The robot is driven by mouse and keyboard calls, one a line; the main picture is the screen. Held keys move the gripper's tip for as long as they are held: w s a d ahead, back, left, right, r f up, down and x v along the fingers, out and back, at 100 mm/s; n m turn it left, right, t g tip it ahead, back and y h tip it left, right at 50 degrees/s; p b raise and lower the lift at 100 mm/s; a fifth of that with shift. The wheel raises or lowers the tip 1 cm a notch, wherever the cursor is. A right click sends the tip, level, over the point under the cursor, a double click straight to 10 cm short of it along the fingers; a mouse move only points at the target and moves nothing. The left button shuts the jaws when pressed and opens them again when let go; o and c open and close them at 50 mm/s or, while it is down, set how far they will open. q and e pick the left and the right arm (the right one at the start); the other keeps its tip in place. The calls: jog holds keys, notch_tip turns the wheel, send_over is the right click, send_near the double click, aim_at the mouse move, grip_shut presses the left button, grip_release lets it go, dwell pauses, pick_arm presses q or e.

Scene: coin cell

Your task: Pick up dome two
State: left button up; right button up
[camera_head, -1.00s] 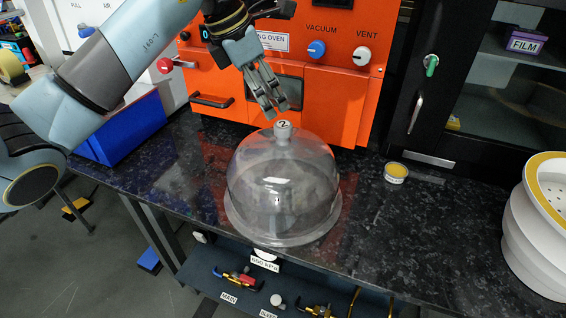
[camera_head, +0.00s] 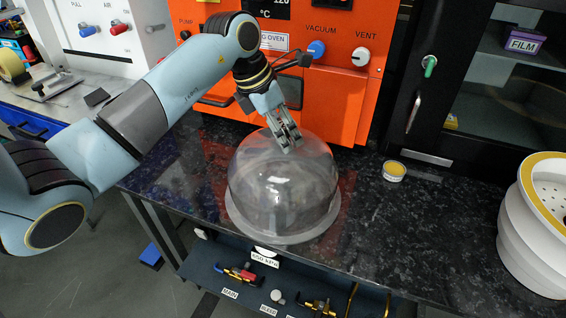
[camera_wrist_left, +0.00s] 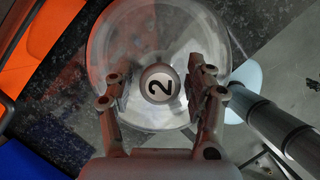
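Dome two is a clear glass bell (camera_head: 282,195) standing upright on the dark speckled counter in the head view. Its round white knob, marked "2" (camera_wrist_left: 160,84), shows in the wrist view; in the head view my gripper hides it. My left gripper (camera_head: 289,143) is over the top of the dome, pointing down. In the wrist view its two fingers (camera_wrist_left: 160,90) are apart, one on each side of the knob, with a small gap on both sides. It holds nothing. My right gripper is in neither view.
An orange oven (camera_head: 334,105) stands close behind the dome. A small yellow-topped container (camera_head: 394,171) sits to the right on the counter, and a white ribbed vessel (camera_head: 530,235) farther right. A shelf with valves (camera_head: 240,275) is below the counter's front edge. Counter between dome and vessel is mostly clear.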

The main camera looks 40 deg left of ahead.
pick_arm(q)
grip_shut()
jog(key=shift+s+f, duration=0.1)
dwell(0.4)
notch_tip(320, 180, up, 10)
jog(key=shift+r+b, duration=0.15)
jog(key=shift+b, duration=0.55)
